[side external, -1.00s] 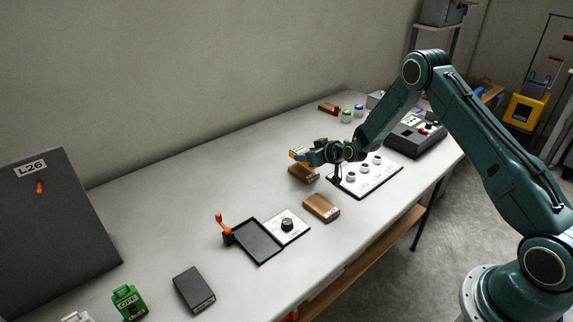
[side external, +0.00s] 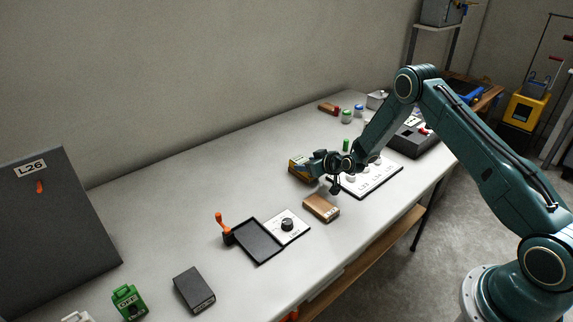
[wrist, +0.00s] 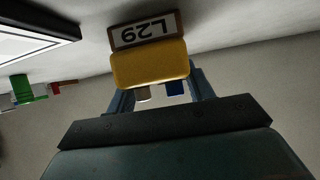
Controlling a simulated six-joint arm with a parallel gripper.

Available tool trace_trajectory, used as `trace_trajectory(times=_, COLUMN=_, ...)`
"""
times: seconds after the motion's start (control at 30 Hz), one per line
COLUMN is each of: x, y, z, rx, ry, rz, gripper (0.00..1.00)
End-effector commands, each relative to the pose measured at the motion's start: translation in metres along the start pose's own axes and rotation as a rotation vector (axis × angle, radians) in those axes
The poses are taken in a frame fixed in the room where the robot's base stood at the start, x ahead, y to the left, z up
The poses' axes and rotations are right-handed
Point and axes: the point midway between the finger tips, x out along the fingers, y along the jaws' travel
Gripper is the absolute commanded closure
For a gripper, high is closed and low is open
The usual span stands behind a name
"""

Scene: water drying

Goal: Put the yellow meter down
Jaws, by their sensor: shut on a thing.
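My gripper (side external: 309,162) is shut on the yellow meter (side external: 297,162), near the middle of the bench. In the wrist view the yellow meter (wrist: 150,66) sits between the two fingers (wrist: 160,90). A brown wooden block (side external: 301,174) lies directly under the meter. The gripper hides part of the meter.
A white panel with several round knobs (side external: 384,181) is right of my gripper. Another labelled brown block (side external: 321,208) lies in front, with a black tray (side external: 259,242) and dial panel nearer. A green cylinder (side external: 346,145) stands behind. The bench (side external: 200,190) to the left is clear.

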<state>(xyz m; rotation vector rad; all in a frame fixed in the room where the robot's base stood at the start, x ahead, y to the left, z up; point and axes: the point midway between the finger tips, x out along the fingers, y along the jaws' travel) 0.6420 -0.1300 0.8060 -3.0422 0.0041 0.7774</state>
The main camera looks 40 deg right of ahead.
Motion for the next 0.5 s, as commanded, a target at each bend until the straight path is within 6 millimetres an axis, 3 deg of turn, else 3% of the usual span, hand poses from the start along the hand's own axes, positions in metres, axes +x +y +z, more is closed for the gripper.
trace_trajectory(times=0.03, x=0.0007, y=0.0000, z=0.0004, rx=0.000, ry=0.002, rz=0.000, gripper=0.82)
trace_trajectory(times=0.07, x=0.0005, y=-0.0001, z=0.0011, rx=0.000, ry=0.000, rz=0.000, gripper=0.42)
trace_trajectory(times=0.13, x=0.0004, y=-0.0001, z=0.0010, rx=0.000, ry=0.000, rz=0.000, gripper=0.28)
trace_trajectory(times=0.5, x=-0.0001, y=-0.0001, z=-0.0003, rx=0.000, ry=0.000, rz=0.000, gripper=0.26)
